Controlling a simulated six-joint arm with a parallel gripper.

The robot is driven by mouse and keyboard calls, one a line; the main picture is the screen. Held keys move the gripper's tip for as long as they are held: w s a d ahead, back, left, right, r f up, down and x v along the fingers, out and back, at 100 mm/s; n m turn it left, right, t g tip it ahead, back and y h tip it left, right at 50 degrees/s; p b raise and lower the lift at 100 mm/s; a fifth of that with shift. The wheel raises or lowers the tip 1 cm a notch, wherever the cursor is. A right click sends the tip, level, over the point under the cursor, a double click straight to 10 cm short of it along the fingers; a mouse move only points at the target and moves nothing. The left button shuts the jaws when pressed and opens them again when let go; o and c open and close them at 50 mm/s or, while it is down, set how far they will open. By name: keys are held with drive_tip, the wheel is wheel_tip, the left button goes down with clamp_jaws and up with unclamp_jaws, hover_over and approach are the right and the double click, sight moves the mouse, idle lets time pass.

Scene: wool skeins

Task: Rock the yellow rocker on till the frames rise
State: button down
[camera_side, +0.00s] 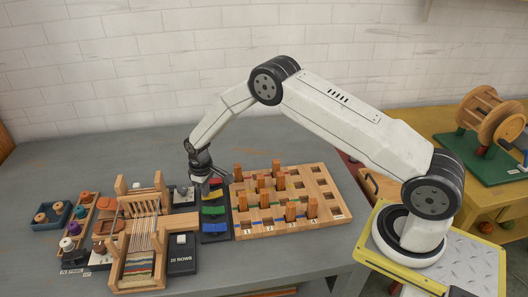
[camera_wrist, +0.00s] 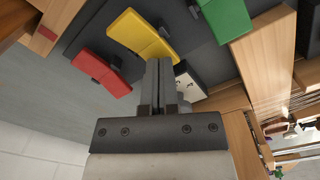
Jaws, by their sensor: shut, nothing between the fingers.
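The yellow rocker (camera_wrist: 138,33) is on a dark panel between the red rocker (camera_wrist: 97,72) and the green rocker (camera_wrist: 227,14) in the wrist view. In the side view the yellow rocker (camera_side: 213,195) is partly hidden by my gripper. My gripper (camera_wrist: 160,62) is shut and empty, its tips close to the yellow rocker's near end. I cannot tell whether they touch. It also shows in the side view (camera_side: 202,181), over the panel's left side. The wooden loom (camera_side: 140,236) with its warp threads stands left of the panel. I cannot tell how high its frames are.
The blue rocker (camera_side: 214,227) is at the panel's front. A wooden peg board (camera_side: 325,224) with several upright orange pegs stands close on the right. A black "20 ROWS" box (camera_side: 181,262) sits beside the loom. A blue tray (camera_side: 50,225) is at far left. The table's back is clear.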

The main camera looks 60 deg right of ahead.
drive_tip(key=shift+r, duration=3.45)
drive_tip(key=shift+r, duration=0.1)
drive_tip(key=s+r+m+t, duration=0.1)
drive_tip(key=s+r, duration=0.5)
drive_tip(key=s, duration=0.7)
drive_tip(key=s+r+m+t, duration=0.1)
drive_tip(key=s+r, duration=0.5)
drive_tip(key=s, duration=0.8)
drive_tip(key=shift+d+m+t, duration=0.15)
drive_tip(key=shift+m+t, duration=0.15)
drive_tip(key=shift+m, duration=0.2)
